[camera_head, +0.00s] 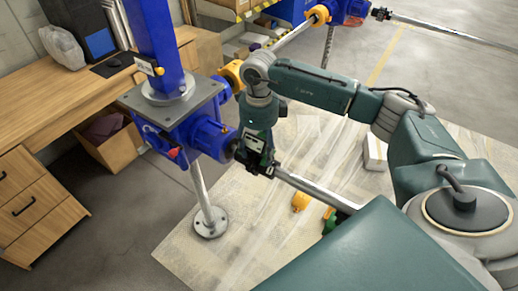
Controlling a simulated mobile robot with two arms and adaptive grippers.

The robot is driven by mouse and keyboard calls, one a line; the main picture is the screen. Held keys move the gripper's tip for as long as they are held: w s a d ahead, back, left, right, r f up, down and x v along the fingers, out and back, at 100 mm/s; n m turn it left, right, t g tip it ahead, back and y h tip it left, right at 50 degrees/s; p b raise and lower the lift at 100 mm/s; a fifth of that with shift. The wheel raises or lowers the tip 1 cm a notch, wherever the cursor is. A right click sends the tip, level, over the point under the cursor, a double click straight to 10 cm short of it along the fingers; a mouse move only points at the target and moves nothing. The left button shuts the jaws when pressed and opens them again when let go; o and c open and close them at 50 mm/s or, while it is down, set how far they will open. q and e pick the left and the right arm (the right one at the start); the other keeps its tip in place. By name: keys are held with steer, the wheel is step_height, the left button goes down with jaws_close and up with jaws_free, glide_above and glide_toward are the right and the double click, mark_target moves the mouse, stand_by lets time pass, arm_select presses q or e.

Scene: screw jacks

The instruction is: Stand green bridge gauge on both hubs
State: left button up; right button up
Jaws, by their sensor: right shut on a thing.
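My right gripper (255,143) points down beside the blue screw jack's gearbox (203,133), above the gap between two dark hubs. One hub (240,152) is at the gearbox's right side. The other hub (268,168) is on the end of the silver shaft (315,189). The gripper is shut on a small green piece with pale marks, which looks like the green bridge gauge (257,140). It is low over the hubs; whether it touches them I cannot tell. Gripper and arm hide part of it. My left gripper is not in view.
The jack's blue column (155,45) and steel plate (172,98) stand left of the gripper. A wooden desk (60,110) is at left. An orange part (300,202) and a green object (330,222) lie near the shaft, partly behind my arm. A white box (375,154) is to the right.

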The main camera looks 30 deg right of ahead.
steer(key=shift+f+b, duration=0.35)
steer(key=shift+f, duration=0.1)
steer(key=o, duration=1.6)
steer(key=shift+c, duration=0.2)
step_height(320, 180, up, 12)
steer(key=shift+r, duration=0.1)
